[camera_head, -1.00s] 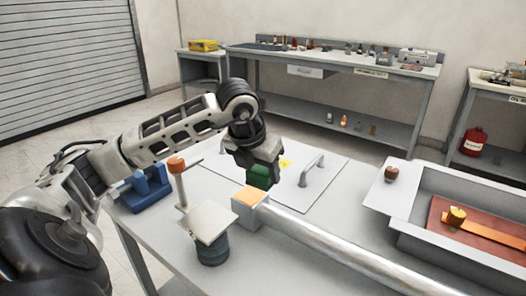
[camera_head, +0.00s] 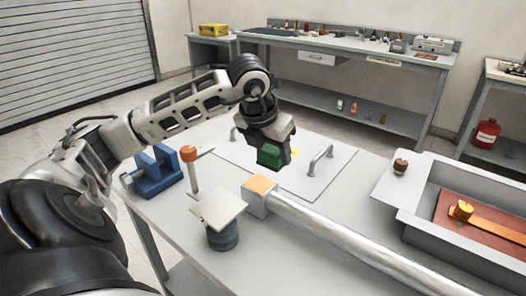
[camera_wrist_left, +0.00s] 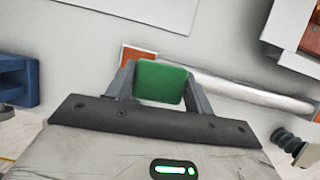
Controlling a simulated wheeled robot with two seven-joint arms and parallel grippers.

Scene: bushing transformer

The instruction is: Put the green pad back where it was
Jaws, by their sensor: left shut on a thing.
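The green pad (camera_head: 270,156) is held in my left gripper (camera_head: 268,150), above the table near the plate with two handles. In the left wrist view the pad (camera_wrist_left: 161,82) sits between the two fingers (camera_wrist_left: 158,85), which are shut on it. Below and in front of it in the head view is a grey block with an orange top (camera_head: 261,185), at the end of a long silver bar (camera_head: 350,240). The orange face also shows in the left wrist view (camera_wrist_left: 139,56). My right gripper is not in view.
A white square plate on a dark round base (camera_head: 222,236) and a post with an orange knob (camera_head: 189,154) stand at the left. A blue fixture (camera_head: 155,172) is behind them. A grey tray (camera_head: 420,213) holds an orange part at the right. The handled plate (camera_head: 335,165) lies flat.

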